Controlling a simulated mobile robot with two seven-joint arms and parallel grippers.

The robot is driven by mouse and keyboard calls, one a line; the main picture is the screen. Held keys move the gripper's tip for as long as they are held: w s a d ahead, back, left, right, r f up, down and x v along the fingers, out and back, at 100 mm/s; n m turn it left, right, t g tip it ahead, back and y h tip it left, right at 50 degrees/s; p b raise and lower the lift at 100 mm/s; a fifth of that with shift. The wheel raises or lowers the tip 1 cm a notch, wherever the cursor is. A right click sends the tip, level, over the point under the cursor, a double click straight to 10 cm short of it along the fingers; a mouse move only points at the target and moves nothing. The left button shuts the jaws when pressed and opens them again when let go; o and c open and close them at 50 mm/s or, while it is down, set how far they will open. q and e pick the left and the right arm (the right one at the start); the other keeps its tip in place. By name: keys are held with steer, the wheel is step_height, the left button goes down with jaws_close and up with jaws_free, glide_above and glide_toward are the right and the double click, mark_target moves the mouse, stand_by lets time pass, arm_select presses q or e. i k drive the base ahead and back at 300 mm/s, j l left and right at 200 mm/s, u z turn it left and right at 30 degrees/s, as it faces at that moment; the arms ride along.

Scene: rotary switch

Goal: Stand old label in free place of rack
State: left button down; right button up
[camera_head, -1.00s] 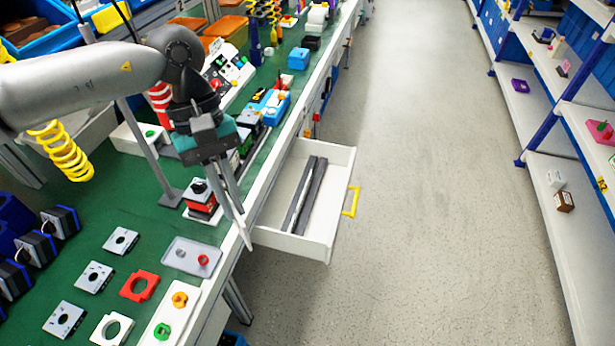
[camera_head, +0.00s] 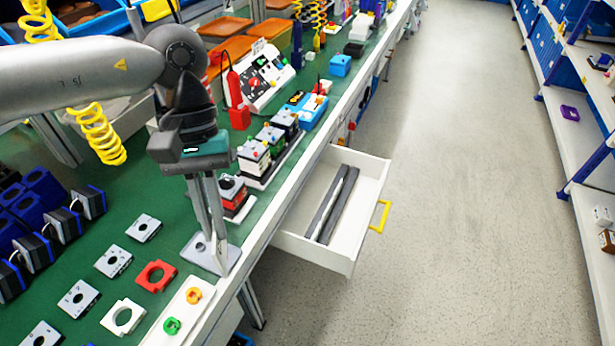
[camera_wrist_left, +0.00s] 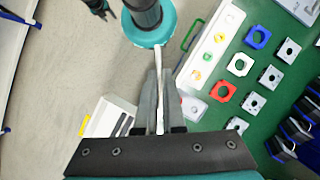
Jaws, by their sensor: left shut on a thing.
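The open white drawer (camera_head: 287,243) is to the right of the gripper. It holds two long dark parallel bars (camera_head: 323,206) with a light strip between them. No part is clearly marked as the rack; these bars may be it.
Square plates with holes, such as a red one (camera_head: 156,277) and a white one (camera_head: 122,317), lie left on the green bench. A white strip (camera_head: 183,308) carries coloured rings. Switch blocks (camera_head: 254,160) stand behind the gripper. The drawer's yellow handle (camera_head: 379,216) juts over open floor.

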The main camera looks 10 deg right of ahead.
mark_target(346, 182)
steer(key=i+l+u, duration=0.15)
steer(key=l+u, duration=0.15)
steer(key=i+l+u, duration=0.25)
steer(key=l+u, duration=0.3)
steer(key=l, duration=0.15)
steer(key=i+l+u, duration=0.1)
steer(key=l+u, duration=0.15)
steer(key=l, duration=0.15)
steer(key=i+l+u, duration=0.1)
steer(key=l, duration=1.1)
steer(key=i+l+u, duration=0.1)
steer(key=l, duration=1.1)
